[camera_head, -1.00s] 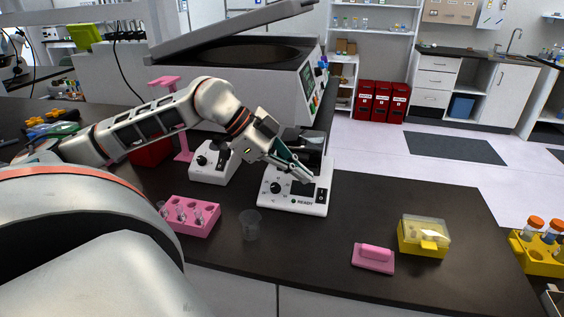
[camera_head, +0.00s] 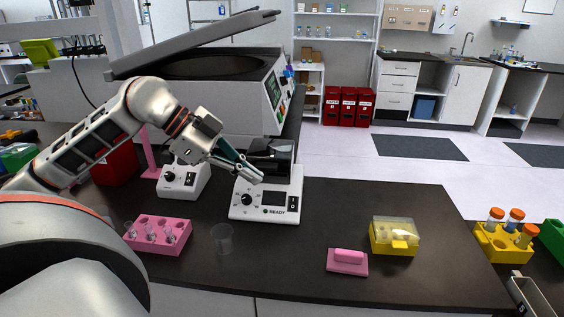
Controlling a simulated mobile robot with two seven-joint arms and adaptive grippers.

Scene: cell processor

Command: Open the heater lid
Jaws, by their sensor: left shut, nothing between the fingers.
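The heater is likely the white device with a dark screen, a knob and the word READY (camera_head: 265,207) on the black bench. A dark, glossy lid-like part (camera_head: 272,155) sits over its rear, and I cannot tell how far it is raised. My left gripper (camera_head: 257,177) is shut and empty. Its fingertips are over the device's left side, just in front of the dark part; whether they touch is unclear. My right gripper is not in view.
A small white device with a knob (camera_head: 183,182) stands left of the heater. A pink tube rack (camera_head: 165,242), a clear cup (camera_head: 222,239), a pink block (camera_head: 347,262) and a yellow box (camera_head: 394,237) are in front. A large open-lidded centrifuge (camera_head: 240,104) stands behind. The bench right of the heater is clear.

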